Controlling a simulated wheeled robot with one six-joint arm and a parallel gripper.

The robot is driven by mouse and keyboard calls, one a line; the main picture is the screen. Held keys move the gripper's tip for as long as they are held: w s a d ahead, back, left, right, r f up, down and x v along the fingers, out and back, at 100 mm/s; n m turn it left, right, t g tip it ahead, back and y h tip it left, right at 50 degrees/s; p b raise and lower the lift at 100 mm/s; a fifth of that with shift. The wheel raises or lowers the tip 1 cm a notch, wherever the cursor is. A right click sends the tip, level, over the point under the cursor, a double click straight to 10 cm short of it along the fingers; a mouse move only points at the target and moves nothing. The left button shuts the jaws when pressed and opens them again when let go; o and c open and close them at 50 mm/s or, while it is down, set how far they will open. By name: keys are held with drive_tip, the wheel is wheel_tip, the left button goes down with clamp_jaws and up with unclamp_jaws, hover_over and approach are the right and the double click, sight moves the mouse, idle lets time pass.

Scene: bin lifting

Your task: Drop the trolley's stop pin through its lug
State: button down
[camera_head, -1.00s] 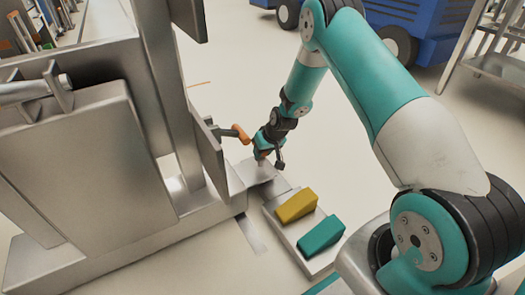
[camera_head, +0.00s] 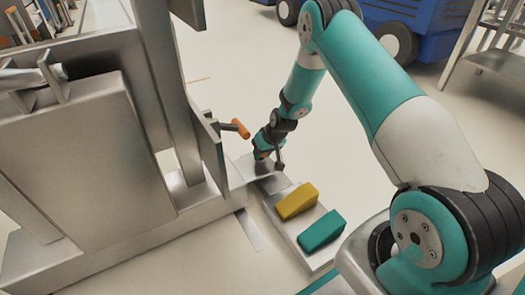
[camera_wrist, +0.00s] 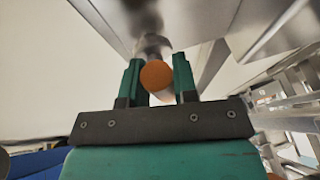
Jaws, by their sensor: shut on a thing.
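My gripper (camera_head: 262,156) points down just above a flat metal plate (camera_head: 264,172) at the foot of the trolley (camera_head: 210,200). In the wrist view my gripper (camera_wrist: 158,80) is shut on the stop pin, whose round orange end (camera_wrist: 157,75) shows between the green fingers. A grey shank seems to run on beyond the orange end toward a dark, blurred patch on the metal. The lug cannot be made out clearly. I cannot tell whether the pin's tip is in its hole.
An orange-tipped lever (camera_head: 241,128) sticks out from the trolley's upright, close left of my gripper. A yellow wedge (camera_head: 297,201) and a teal wedge (camera_head: 321,232) lie on a pale tray to the right. A blue vehicle (camera_head: 430,30) stands behind on open floor.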

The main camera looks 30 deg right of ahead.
idle(0.3)
drive_tip(key=c, duration=0.8)
unclamp_jaws()
drive_tip(key=shift+r, duration=0.1)
drive_tip(key=shift+r+p, duration=1.7)
drive_tip(key=shift+p, duration=0.1)
drive_tip(key=d, duration=1.6)
drive_tip(key=shift+b, duration=0.3)
